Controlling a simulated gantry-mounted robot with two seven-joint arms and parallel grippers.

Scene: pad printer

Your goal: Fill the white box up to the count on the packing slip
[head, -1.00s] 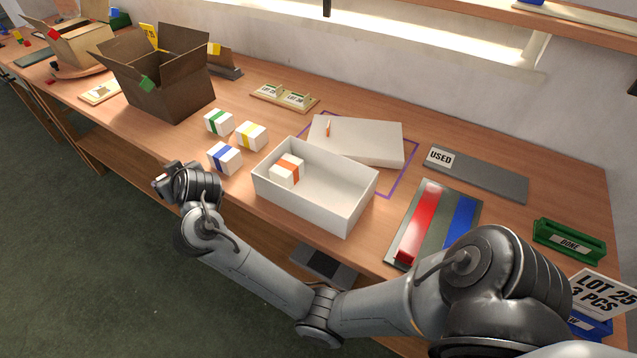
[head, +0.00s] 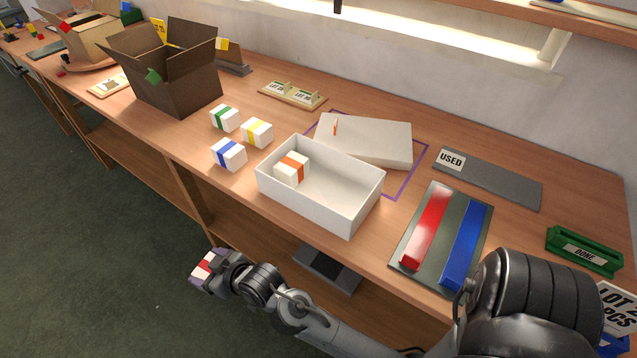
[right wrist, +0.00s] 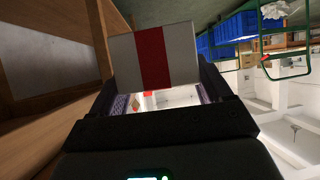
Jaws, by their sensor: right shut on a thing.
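The white box (head: 335,208) stands open on the bench. One white block with an orange band (head: 292,168) sits in its left end. White blocks with green (head: 225,118), yellow (head: 257,132) and blue (head: 228,154) bands stand left of the box. My right gripper (head: 207,270) is shut on a white block with a red band (right wrist: 153,56), which also shows in the head view (head: 203,266). It holds the block off the bench's front edge, in front and left of the box. A slip card (head: 617,305) reading "LOT 2… PCS" is partly hidden at the right. My left gripper is out of view.
The box lid (head: 365,140) lies behind the box. A brown carton (head: 172,85) stands at the left. A tray with red and blue bars (head: 440,245), a grey "USED" plate (head: 490,178) and a green "DONE" holder (head: 583,250) are at the right.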

